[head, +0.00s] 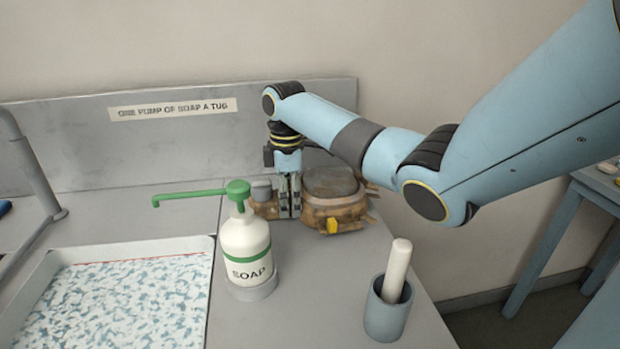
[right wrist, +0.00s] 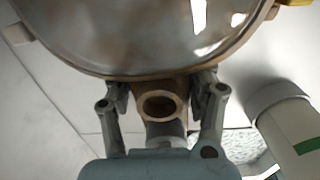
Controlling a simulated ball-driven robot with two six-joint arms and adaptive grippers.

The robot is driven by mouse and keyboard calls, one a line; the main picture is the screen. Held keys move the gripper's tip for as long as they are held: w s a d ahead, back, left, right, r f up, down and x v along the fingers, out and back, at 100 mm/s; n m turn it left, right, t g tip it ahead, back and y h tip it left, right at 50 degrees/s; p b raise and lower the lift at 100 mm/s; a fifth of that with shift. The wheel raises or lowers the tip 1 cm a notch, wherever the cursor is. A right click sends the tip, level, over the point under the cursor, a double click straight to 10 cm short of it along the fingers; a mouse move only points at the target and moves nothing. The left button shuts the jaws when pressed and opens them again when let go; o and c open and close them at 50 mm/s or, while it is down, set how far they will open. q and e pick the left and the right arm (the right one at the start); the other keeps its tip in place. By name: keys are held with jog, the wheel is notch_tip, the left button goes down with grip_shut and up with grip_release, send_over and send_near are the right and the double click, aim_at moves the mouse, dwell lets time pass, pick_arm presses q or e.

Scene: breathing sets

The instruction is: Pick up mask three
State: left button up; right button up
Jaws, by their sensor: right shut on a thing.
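The mask (head: 335,192) is a brown, rounded piece with a dark glass face, at the back of the grey counter by the upright back panel. In the right wrist view its large glass lens (right wrist: 165,35) fills the top, with a brown tubular port (right wrist: 160,104) below it. My right gripper (head: 289,205) reaches down to the mask's left side. In the right wrist view my right gripper (right wrist: 161,95) is shut on the mask around that port. The mask's underside is hidden, and no number on it can be read. My left gripper is not in view.
A white soap bottle (head: 245,245) with a green pump stands in front of the mask. A grey cup (head: 388,312) with a white rod stands at the front right. A white tray (head: 200,300) lies at left. A sign (head: 172,108) is on the back panel.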

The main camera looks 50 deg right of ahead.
jog(key=shift+c, duration=0.7)
jog(key=shift+r, duration=0.1)
notch_tip(320, 180, up, 10)
jog(key=shift+f, duration=0.1)
jog(key=shift+s+d, duration=0.1)
jog(key=shift+s, duration=0.05)
